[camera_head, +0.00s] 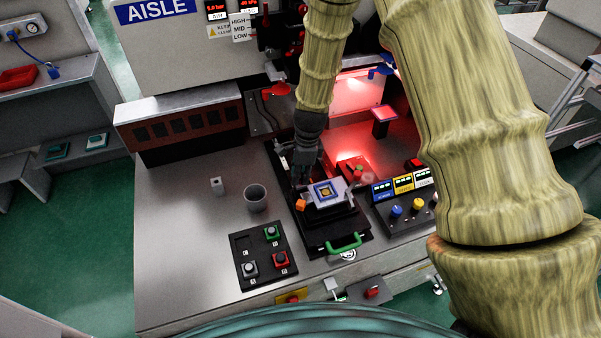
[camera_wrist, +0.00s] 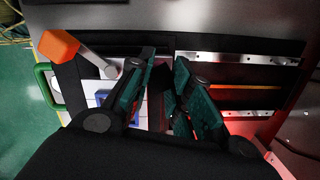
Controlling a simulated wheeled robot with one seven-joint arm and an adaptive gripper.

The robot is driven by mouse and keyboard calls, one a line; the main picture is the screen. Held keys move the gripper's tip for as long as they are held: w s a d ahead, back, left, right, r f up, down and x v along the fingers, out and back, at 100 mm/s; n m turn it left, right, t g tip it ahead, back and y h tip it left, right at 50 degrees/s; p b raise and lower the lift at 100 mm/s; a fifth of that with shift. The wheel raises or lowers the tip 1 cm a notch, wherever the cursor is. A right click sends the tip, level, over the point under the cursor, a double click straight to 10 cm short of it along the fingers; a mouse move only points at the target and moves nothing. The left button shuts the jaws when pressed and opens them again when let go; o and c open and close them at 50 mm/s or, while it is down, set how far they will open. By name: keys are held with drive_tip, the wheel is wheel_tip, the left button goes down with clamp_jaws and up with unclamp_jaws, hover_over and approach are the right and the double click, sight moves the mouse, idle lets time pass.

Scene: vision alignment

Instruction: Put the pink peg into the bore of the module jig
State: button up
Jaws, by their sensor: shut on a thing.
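The module jig (camera_head: 337,200) is a pale block with a blue square frame and a yellowish centre, on a black fixture near the bench's front. In the wrist view part of its blue frame (camera_wrist: 103,98) shows left of the fingers. My gripper (camera_head: 300,178) points down at the jig's back left in the head view. In the wrist view its green-padded fingers (camera_wrist: 166,72) are close together with a dark, reddish-shadowed thing between them. I take this to be the pink peg, but its shape and colour are not clear. The bore is not clearly visible.
An orange-tipped lever (camera_head: 301,204) stands beside the jig's left, close to my gripper. A green handle (camera_head: 344,243) is in front. A grey cup (camera_head: 256,198), a button panel (camera_head: 264,254) and a knob box (camera_head: 404,208) stand around.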

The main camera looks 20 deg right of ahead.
drive_tip(key=shift+f, duration=0.35)
drive_tip(key=o, duration=1)
drive_tip(key=shift+c, duration=0.2)
drive_tip(key=shift+r, duration=0.1)
wheel_tip(320, 180, up, 12)
drive_tip(key=d, duration=0.1)
drive_tip(key=shift+d, duration=0.15)
drive_tip(key=shift+s+f, duration=0.15)
drive_tip(key=shift+f, duration=0.05)
